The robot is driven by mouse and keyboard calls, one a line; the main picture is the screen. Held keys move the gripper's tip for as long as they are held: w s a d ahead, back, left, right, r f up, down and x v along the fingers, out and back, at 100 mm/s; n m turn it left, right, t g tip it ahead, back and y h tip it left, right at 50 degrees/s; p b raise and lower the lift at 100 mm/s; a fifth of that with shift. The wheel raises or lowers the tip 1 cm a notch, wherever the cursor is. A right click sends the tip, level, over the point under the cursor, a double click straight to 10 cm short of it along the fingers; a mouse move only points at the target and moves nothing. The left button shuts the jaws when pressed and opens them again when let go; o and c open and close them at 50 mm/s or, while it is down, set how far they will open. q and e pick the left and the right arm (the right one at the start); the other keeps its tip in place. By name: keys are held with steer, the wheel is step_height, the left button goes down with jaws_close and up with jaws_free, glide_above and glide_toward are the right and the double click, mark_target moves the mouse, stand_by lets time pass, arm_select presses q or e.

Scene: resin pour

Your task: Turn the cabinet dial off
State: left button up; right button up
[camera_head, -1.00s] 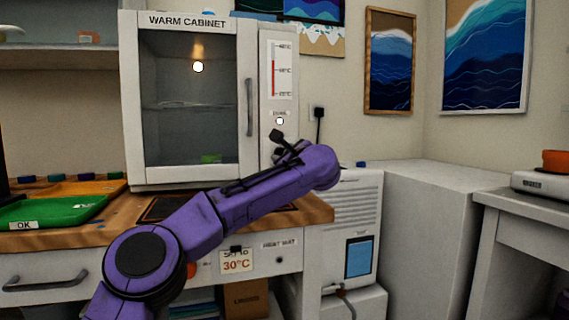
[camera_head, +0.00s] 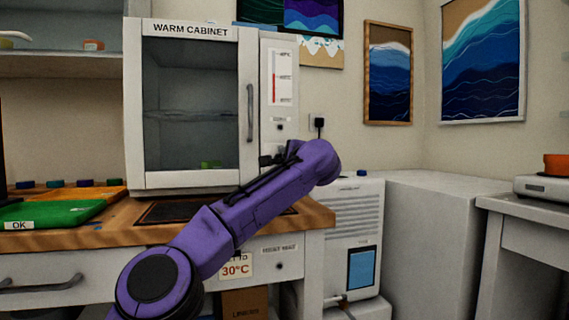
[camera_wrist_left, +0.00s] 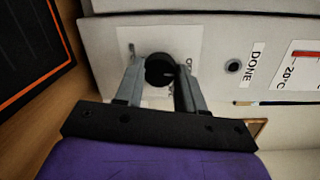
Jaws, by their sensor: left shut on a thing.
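The warm cabinet (camera_head: 186,180) stands on the wooden counter with its glass door closed and its inside dark. My left gripper (camera_head: 268,160) reaches the lower part of the cabinet's side panel in the head view, where it hides the dial. In the left wrist view the black round dial (camera_wrist_left: 159,68) sits between the two fingers of my left gripper (camera_wrist_left: 160,78), which is shut on it. The printed label around the dial is partly covered. The small round lamp (camera_wrist_left: 233,66) beside the word DONE is dark. My right gripper is out of view.
A red thermometer strip (camera_head: 274,88) is on the cabinet panel. A green tray (camera_head: 60,213) and an orange tray lie on the counter at left. A dark mat (camera_head: 165,213) lies in front of the cabinet, close to my arm.

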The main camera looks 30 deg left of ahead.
arm_select(q)
steer(key=shift+f, duration=0.1)
stand_by(0.4)
steer(key=o, duration=1)
steer(key=shift+o, duration=0.2)
steer(key=b+v, duration=0.1)
steer(key=v, duration=0.9)
steer(key=shift+d, duration=0.25)
steer(key=shift+s, duration=0.1)
